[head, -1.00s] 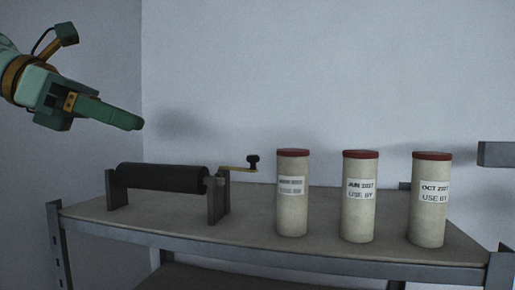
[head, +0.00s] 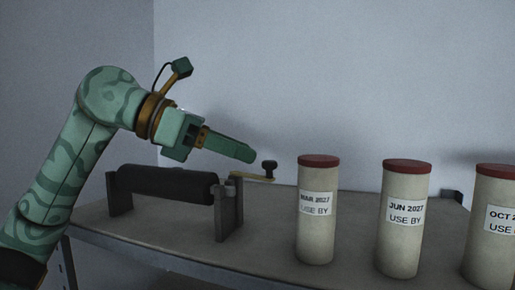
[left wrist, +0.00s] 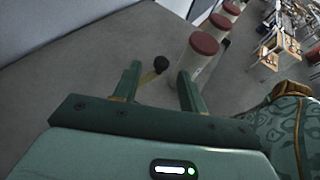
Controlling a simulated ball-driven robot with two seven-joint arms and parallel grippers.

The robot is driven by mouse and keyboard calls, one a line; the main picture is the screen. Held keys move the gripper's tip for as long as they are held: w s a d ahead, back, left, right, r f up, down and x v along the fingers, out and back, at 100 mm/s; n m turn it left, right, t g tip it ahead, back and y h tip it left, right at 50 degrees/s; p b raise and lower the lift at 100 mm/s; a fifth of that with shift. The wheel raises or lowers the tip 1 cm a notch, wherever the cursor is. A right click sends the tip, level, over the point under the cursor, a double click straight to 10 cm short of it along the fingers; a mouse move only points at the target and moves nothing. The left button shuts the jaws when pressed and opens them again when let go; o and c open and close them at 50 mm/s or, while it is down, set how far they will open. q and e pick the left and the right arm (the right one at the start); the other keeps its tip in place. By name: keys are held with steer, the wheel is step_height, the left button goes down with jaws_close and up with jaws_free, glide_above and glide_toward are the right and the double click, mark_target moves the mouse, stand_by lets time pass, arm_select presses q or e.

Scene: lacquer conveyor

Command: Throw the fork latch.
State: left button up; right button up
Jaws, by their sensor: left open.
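No fork latch can be made out in either view. A dark roller (head: 170,183) lies between two grey end stands on a shelf, with a brass crank arm (head: 250,177) and a black knob (head: 269,166) at its right end. My green left gripper (head: 249,155) is above the roller's right end, its tips just up and left of the knob. In the left wrist view the open, empty jaws (left wrist: 158,70) have the knob (left wrist: 160,64) showing in the gap between the fingers, seemingly beyond the tips. My right gripper is in neither view.
Three cream canisters with red lids and use-by labels stand right of the crank: the near one (head: 315,220), the middle one (head: 403,230) and the right one (head: 490,235), cut by the frame. The grey shelf top (head: 270,240) is bare in front. A wall stands behind.

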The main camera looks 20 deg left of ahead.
arm_select(q)
steer(key=x, duration=0.3)
steer(key=shift+d+f+p, duration=0.15)
steer(key=shift+d+p, duration=0.2)
steer(key=shift+p, duration=0.05)
jaws_close()
